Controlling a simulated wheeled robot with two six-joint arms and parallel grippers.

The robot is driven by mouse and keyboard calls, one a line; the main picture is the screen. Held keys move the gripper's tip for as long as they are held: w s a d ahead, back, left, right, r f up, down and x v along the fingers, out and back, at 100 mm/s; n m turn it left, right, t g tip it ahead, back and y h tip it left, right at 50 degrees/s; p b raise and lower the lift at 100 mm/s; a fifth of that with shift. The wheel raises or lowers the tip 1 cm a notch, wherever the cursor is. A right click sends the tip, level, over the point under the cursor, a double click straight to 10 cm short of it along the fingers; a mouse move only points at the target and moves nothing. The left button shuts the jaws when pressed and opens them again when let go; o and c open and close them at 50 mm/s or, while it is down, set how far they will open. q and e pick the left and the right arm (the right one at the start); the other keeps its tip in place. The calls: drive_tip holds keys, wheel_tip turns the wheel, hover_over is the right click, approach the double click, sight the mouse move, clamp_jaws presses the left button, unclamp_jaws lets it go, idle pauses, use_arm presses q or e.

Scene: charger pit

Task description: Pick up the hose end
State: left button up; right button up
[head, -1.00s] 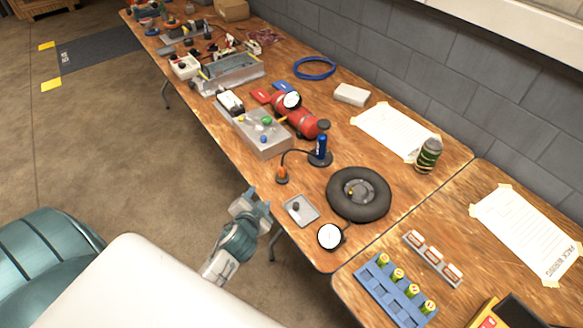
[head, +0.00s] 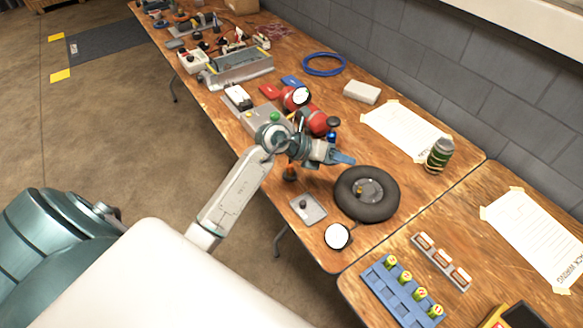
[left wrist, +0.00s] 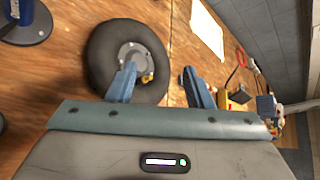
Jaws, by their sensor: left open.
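The hose end is likely the orange piece (head: 290,172) on a small dark base at the table's front edge, left of the wheel. My left arm partly hides it in the head view. The dark hose and most of the blue pump (head: 331,138) are hidden behind the gripper. My left gripper (head: 346,158) is open and empty, above the table beside the wheel's far left side. In the left wrist view its fingers (left wrist: 160,86) stand apart, with the black wheel (left wrist: 128,58) beyond them. The hose end cannot be made out there. My right gripper is not in view.
The black wheel (head: 367,194), a grey tray (head: 307,207) and a white round dial (head: 338,236) lie close by. A red tank (head: 315,119) and a grey box (head: 262,119) stand behind the arm.

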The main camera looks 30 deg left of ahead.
use_arm(q)
drive_tip(key=a+f+g+y, duration=0.3)
drive_tip(key=a+y, duration=0.1)
drive_tip(key=a, duration=0.2)
drive_tip(key=g+y+b, duration=0.3)
drive_tip(key=y+b, duration=0.1)
drive_tip(key=y, duration=0.1)
hover_over(289, 163)
drive_tip(key=s, duration=0.1)
drive_tip(key=shift+s+f, duration=0.2)
drive_tip(key=shift+f, duration=1.05)
drive_tip(key=shift+w+f+p, duration=0.2)
drive_tip(key=shift+f+p, duration=0.35)
drive_tip(key=shift+f, duration=0.35)
drive_tip(key=f+p, duration=0.1)
drive_tip(key=f, duration=0.1)
drive_tip(key=w+f, duration=0.1)
drive_tip(key=f, duration=0.2)
drive_tip(key=shift+d+p, duration=0.1)
drive_tip(key=shift+p, duration=0.3)
drive_tip(key=shift+f, duration=0.15)
drive_tip(key=shift+c, duration=1.4)
drive_tip(key=c, duration=0.7)
clamp_jaws()
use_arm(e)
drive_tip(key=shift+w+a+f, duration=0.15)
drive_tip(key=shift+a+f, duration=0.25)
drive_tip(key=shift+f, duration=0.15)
